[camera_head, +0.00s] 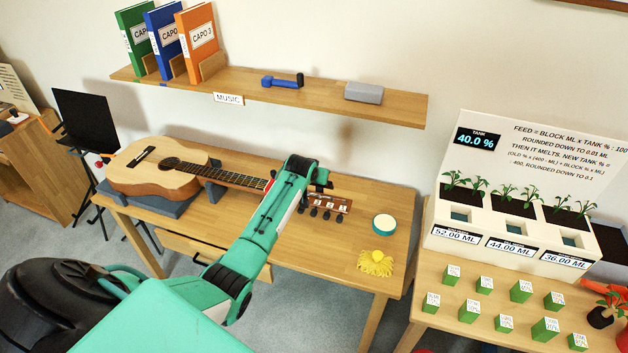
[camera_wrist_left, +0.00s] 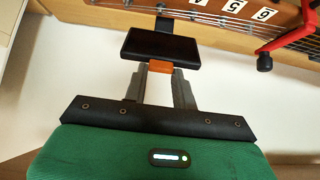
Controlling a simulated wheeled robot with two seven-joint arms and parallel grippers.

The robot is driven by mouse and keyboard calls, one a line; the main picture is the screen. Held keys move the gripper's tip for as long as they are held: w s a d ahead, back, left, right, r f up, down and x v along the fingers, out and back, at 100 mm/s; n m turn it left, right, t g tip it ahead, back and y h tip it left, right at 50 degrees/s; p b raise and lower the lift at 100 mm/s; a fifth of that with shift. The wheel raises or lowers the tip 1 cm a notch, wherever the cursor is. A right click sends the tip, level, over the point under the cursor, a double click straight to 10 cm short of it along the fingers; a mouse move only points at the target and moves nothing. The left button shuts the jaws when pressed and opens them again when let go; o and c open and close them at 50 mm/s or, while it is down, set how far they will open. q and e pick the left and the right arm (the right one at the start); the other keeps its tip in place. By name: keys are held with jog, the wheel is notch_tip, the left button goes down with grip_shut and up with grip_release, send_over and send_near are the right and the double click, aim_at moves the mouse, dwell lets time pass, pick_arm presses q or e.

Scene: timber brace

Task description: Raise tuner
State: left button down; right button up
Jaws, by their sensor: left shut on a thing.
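The tuner (camera_wrist_left: 160,46) is a dark flat block with an orange part below it, in the left wrist view. My left gripper (camera_wrist_left: 160,78) is shut on it, with the orange part between the grey fingers. A dark stem behind the tuner reaches toward the guitar headstock; I cannot tell whether it touches. The guitar (camera_head: 150,175) lies on a dark stand on the table, its headstock (camera_head: 328,203) toward the right. In the head view my left arm crosses the neck and hides part of it. My right gripper is not in view.
A red piece with a black knob (camera_wrist_left: 264,61) is close right of the tuner. On the table (camera_head: 340,255) are a round teal-and-white container (camera_head: 384,225) and a yellow tufted item (camera_head: 375,263). A shelf (camera_head: 330,101) with binders is behind; a planter (camera_head: 515,220) stands right.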

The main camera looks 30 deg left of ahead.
pick_arm(q)
jog(key=shift+w+a+r, duration=0.15)
jog(key=shift+w+r, duration=0.3)
jog(key=shift+w, duration=0.05)
jog(key=shift+w+a+r, duration=0.1)
jog(key=shift+w+r, duration=0.05)
jog(key=shift+w, duration=0.3)
dwell(0.8)
dwell(0.9)
jog(key=c, duration=1.1)
grip_release()
jog(key=shift+f, duration=0.25)
jog(key=shift+s, duration=0.1)
jog(key=shift+s, duration=0.1)
jog(key=shift+s+d+r, duration=0.2)
jog(key=shift+s+r, duration=0.3)
jog(key=b+v, duration=0.3)
jog(key=v, duration=0.9)
jog(key=shift+r, duration=0.1)
